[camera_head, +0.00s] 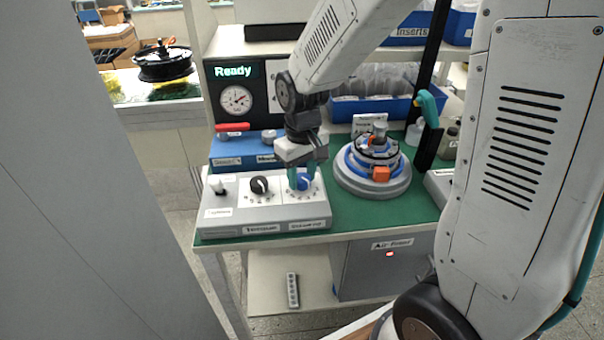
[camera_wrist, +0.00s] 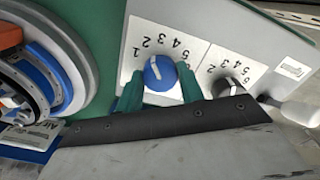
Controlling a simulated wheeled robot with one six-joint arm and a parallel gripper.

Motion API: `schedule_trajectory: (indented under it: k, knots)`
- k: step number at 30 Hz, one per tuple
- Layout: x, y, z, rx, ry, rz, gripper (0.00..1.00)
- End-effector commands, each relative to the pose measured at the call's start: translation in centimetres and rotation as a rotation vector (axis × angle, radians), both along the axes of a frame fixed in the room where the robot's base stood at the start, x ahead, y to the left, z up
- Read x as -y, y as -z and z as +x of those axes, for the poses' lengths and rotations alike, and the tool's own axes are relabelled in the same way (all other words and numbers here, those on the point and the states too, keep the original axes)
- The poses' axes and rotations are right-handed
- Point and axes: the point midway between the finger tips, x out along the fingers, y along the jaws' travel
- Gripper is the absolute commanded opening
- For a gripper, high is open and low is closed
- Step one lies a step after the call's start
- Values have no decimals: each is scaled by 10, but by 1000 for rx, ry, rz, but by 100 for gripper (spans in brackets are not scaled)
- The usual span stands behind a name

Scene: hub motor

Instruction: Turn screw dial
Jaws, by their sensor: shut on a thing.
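The blue dial (camera_head: 305,183) with a white pointer line is on the right part of the grey control box (camera_head: 222,228); its label is too small to read surely. My gripper (camera_head: 303,180) reaches down over it, teal fingers on either side. In the wrist view the blue dial (camera_wrist: 160,73) sits between the two fingertips (camera_wrist: 160,88), and my gripper is shut on it. The lower side of the dial is partly hidden by my gripper.
A black dial (camera_head: 260,186) and a white-tipped switch (camera_head: 217,184) are left of the blue dial on the same box. A round grey fixture (camera_head: 372,188) with blue and orange parts stands close at right. A blue box (camera_head: 240,150) stands behind. A screen (camera_head: 234,72) reads "Ready".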

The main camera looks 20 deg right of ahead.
Motion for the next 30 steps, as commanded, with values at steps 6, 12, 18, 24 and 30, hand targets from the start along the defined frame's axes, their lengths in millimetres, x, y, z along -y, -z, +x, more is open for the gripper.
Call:
schedule_trajectory:
  k: [6,12,18,24,30]
  knots:
    - [0,0,1,2,-85,0,15]
    - [0,-1,1,2,-116,1,15]
    - [0,-1,1,2,-118,1,15]
    - [0,-1,1,3,-118,1,49]
    - [0,0,0,2,-118,1,59]
